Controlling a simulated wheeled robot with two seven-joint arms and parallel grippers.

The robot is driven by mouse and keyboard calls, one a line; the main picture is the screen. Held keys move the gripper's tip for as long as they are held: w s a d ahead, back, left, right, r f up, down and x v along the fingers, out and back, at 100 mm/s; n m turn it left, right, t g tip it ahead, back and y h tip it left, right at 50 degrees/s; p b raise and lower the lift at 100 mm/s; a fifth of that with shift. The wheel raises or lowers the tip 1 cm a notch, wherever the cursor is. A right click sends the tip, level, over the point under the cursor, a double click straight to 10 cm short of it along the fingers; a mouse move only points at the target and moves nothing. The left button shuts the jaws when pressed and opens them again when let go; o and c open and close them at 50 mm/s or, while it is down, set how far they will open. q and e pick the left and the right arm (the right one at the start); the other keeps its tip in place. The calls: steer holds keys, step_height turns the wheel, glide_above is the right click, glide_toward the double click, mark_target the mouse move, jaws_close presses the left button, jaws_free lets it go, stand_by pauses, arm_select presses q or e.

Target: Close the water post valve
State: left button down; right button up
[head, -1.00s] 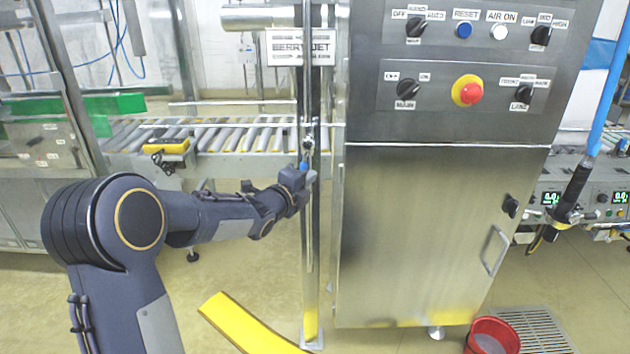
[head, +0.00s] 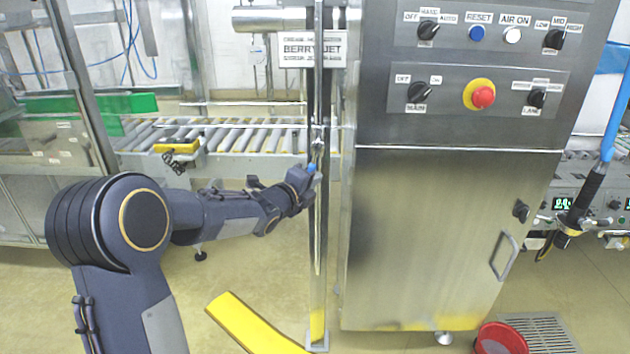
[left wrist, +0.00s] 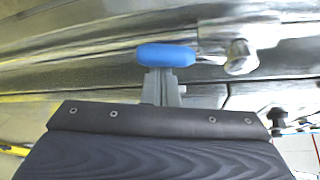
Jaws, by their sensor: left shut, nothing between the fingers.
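The water post (head: 320,240) is a slim upright metal post left of the steel cabinet. Its valve has a blue handle (head: 312,168), which shows large in the left wrist view (left wrist: 166,55) beside a metal valve body (left wrist: 240,55). My left gripper (head: 306,177) is at the post beside the handle. In the left wrist view its shut grey fingers (left wrist: 162,82) end at the underside of the blue handle, in front of it or touching it; I cannot tell which. Nothing is between the fingers. My right gripper is in neither view.
A steel control cabinet (head: 440,230) with knobs and a red emergency button (head: 483,97) stands close right of the post. A roller conveyor (head: 240,137) runs behind. A yellow curved piece (head: 250,322) lies low in front; a red bucket (head: 500,338) stands at lower right.

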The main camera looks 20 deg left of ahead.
arm_select(q)
steer(key=s+a+r+m+g+y+p, duration=0.2)
steer(key=a+r+m+g+y+p, duration=0.2)
steer(key=a+r+m+y+p, duration=0.2)
steer(key=m+p, duration=0.2)
steer(key=p, duration=0.1)
steer(key=shift+s+a+r+g, duration=0.15)
steer(key=shift+s+r+g, duration=0.15)
steer(key=shift+r, duration=0.05)
stand_by(0.4)
steer(key=shift+r, duration=0.1)
stand_by(0.6)
